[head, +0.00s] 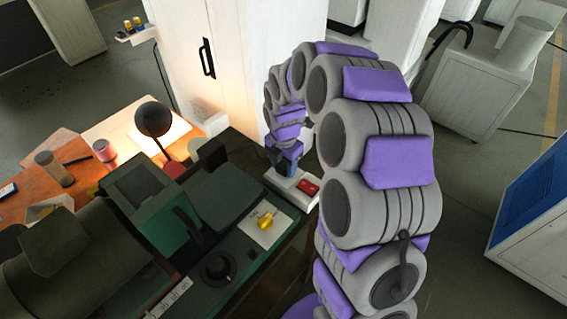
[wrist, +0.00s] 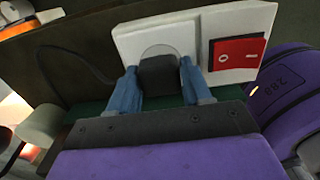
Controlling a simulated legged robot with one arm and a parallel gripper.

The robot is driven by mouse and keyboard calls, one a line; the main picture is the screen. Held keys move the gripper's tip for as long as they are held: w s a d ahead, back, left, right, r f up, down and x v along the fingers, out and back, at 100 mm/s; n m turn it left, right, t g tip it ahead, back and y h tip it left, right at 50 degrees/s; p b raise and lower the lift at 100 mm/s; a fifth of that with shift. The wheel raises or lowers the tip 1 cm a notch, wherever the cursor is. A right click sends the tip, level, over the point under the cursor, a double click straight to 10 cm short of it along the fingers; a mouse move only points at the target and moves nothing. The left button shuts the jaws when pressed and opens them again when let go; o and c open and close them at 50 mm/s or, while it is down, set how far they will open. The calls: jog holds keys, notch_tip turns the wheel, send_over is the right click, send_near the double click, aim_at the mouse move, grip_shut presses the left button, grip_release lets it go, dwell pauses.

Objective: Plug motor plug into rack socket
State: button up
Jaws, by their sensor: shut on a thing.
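In the wrist view, my gripper (wrist: 159,72) has its two blue fingers shut on the dark, blocky motor plug (wrist: 160,77). The plug is in front of the round, pale face of the rack socket (wrist: 150,37), a white box with a red switch (wrist: 237,53) on its right. Most of that round face is hidden behind the plug. I cannot tell whether the plug touches the socket or is in it. In the head view, my gripper (head: 289,167) is over the left part of the white socket box (head: 279,184); the plug is hidden there.
A lit lamp (head: 153,118) stands over an orange bench (head: 80,180). A white cabinet (head: 240,45) rises behind. A dark cable (wrist: 68,52) curves left of my gripper.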

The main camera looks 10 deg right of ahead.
jog(key=shift+f, duration=0.15)
jog(key=o, duration=1.1)
jog(key=shift+c, duration=0.2)
notch_tip(320, 180, up, 17)
jog(key=p, duration=0.2)
jog(key=shift+p, duration=0.4)
